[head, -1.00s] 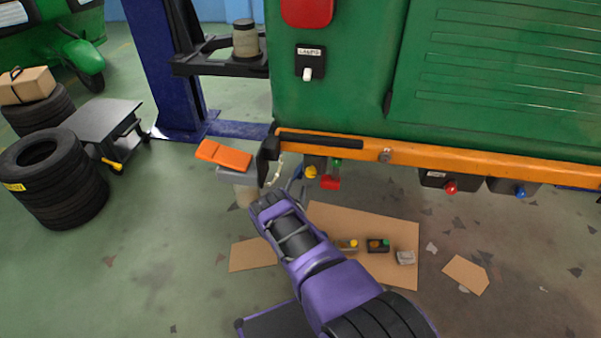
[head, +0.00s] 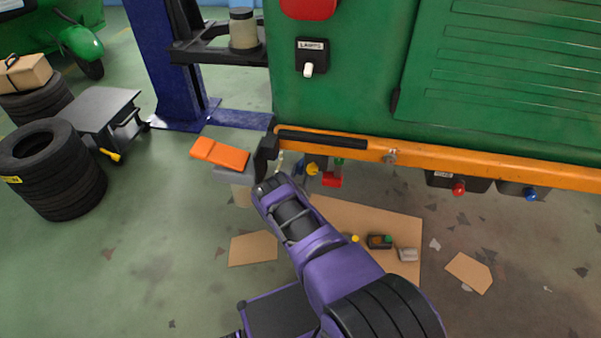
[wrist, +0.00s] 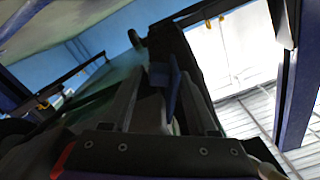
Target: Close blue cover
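A small blue flap (wrist: 173,88), which looks like the blue cover, shows in the wrist view between the two fingers of my gripper (wrist: 160,95). The fingers stand apart on either side of it, and I cannot tell whether either touches it. The flap seems to stick out from a dark part under the vehicle's edge. In the head view, my purple arm reaches under the left end of the orange bumper (head: 450,165), and its own links hide the fingertips. I cannot make out the cover's exact angle.
Red (head: 459,188) and blue (head: 531,194) knobs hang under the bumper. A yellow knob and red piece sit beside my arm. An orange block (head: 220,154) rests on a stand at left. Cardboard (head: 385,215) with small parts lies below. Tyres (head: 52,170) stand farther left.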

